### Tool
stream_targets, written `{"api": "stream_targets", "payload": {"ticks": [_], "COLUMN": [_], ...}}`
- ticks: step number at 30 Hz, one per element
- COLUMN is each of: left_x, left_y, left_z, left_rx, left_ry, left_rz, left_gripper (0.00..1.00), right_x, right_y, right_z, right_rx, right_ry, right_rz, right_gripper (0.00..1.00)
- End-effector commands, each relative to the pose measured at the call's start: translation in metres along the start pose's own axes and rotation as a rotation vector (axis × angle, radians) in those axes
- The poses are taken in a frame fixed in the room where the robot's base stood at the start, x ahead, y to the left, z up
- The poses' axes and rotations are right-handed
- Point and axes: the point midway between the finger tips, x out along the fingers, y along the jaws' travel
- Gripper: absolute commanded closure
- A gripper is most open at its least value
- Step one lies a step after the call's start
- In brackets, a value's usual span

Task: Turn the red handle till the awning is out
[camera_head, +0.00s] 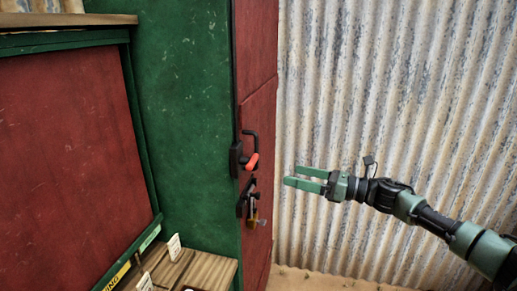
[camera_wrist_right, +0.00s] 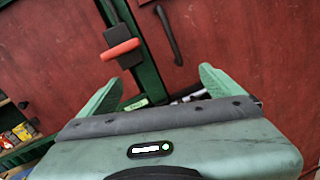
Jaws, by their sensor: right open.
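The red handle (camera_head: 252,162) sits on a black mount at the edge between the green panel and the red door. It also shows in the right wrist view (camera_wrist_right: 120,50), beyond the left finger. My right gripper (camera_head: 291,176) is to the right of the handle and apart from it, with its fingers pointing left. The right gripper (camera_wrist_right: 160,78) is open, with nothing between its fingers. I cannot make out the awning in either view. My left gripper is in neither view.
A black pull handle (camera_wrist_right: 168,35) is on the red door close to the red handle. A black latch with a brass padlock (camera_head: 251,212) hangs below. A wooden ledge with cards (camera_head: 205,270) is at lower left. A corrugated metal wall (camera_head: 400,80) stands behind my right arm.

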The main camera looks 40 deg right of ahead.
Motion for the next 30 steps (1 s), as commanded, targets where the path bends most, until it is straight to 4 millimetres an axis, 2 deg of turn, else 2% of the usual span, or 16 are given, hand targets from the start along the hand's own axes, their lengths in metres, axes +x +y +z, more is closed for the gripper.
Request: {"api": "stream_targets", "payload": {"ticks": [1,3,6,15,30], "left_x": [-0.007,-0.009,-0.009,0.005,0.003], "left_y": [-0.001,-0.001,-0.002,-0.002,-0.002], "left_z": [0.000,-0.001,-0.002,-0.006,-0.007], "left_rx": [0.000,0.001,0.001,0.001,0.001], "left_ry": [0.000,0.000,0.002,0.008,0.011], "left_rz": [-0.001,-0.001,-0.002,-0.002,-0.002], "left_gripper": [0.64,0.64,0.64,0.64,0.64], "right_x": [0.009,0.017,0.023,0.048,0.074], "right_y": [0.022,0.042,0.057,0.063,0.066], "right_z": [0.019,0.033,0.041,0.039,0.041], "right_rx": [-0.080,-0.163,-0.224,-0.238,-0.232], "right_ry": [0.017,0.028,0.034,0.034,0.029], "right_rz": [0.060,0.119,0.162,0.170,0.166], "right_gripper": [0.05,0.05,0.05,0.05,0.05]}}
